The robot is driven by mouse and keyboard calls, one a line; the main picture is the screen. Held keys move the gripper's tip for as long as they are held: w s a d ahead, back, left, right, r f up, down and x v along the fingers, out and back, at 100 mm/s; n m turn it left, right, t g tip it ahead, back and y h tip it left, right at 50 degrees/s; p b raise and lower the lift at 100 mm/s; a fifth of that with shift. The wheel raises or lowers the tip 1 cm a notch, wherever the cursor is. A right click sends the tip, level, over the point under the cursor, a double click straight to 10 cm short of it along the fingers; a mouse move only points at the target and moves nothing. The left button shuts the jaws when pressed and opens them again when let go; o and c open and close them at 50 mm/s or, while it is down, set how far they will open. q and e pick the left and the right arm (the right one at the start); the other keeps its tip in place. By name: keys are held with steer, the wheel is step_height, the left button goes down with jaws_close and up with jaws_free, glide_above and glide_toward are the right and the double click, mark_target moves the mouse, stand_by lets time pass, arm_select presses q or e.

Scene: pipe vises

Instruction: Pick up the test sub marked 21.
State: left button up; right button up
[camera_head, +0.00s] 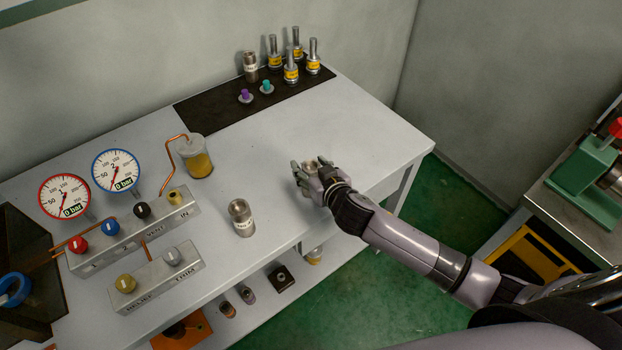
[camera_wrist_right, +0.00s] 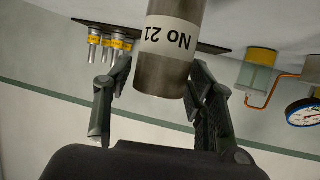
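The test sub marked No 21 (camera_wrist_right: 163,66) is a grey metal cylinder with a white label, seen upside down in the right wrist view. It stands between the fingers of my right gripper (camera_wrist_right: 155,90). A gap shows between the sub and the left-hand finger; the right-hand finger is close to it, and I cannot tell whether it touches. In the head view my right gripper (camera_head: 312,172) is low over the table's right part, with the sub mostly hidden by the fingers. My left gripper is not in view.
Another labelled sub (camera_head: 241,218) stands nearer the table's middle. A third (camera_head: 250,67) stands on the black mat (camera_head: 215,107) beside several yellow-banded plugs (camera_head: 291,70). The gauge manifold (camera_head: 135,232) and a yellow-liquid reservoir (camera_head: 195,158) are to the left. Table space behind the gripper is clear.

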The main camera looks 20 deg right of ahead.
jaws_close()
stand_by(0.4)
steer(key=shift+r, duration=0.1)
stand_by(0.3)
